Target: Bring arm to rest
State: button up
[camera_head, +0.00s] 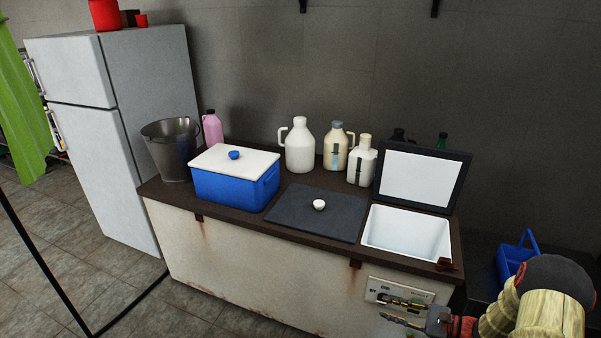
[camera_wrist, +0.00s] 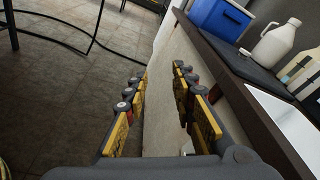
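My gripper (camera_head: 404,310) is at the lower right of the head view, in front of the cabinet's front panel. In the wrist view my gripper (camera_wrist: 158,95) shows two yellow-padded fingers apart, with nothing between them. Behind the gap are the pale cabinet front and the floor. My arm comes in from the lower right corner of the head view, bent.
The counter (camera_head: 300,237) carries a blue cooler (camera_head: 232,190), a metal bucket (camera_head: 170,153), several jugs, a closed dark lid (camera_head: 290,215) and an open white tank (camera_head: 405,235). A blue caddy (camera_head: 512,262) stands at right. Floor (camera_head: 205,322) is clear at front left.

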jog(key=s+a+r+n+g+h+p, duration=0.1)
jog(key=s+a+r+n+g+h, duration=0.1)
jog(key=s+a+r+n, duration=0.35)
jog(key=s+a+r+n+g+h, duration=0.2)
jog(key=s+a+r+g, duration=0.1)
jog(key=r, duration=0.5)
jog(key=s+a+r+n+g+h+p, duration=0.1)
jog(key=s+a+r+n+g, duration=0.2)
jog(key=r, duration=0.4)
jog(key=s+d+r+n+t+h+p, duration=0.1)
jog(key=s+r+n+t+h, duration=0.4)
jog(key=s+r, duration=0.9)
jog(key=shift+s+d+r+n+t+h+p, duration=0.15)
jog(key=shift+s+d+n+t+h+p, duration=0.35)
jog(key=shift+s+n+h, duration=1.25)
jog(key=shift+w+m+h, duration=0.25)
jog(key=shift+m, duration=0.05)
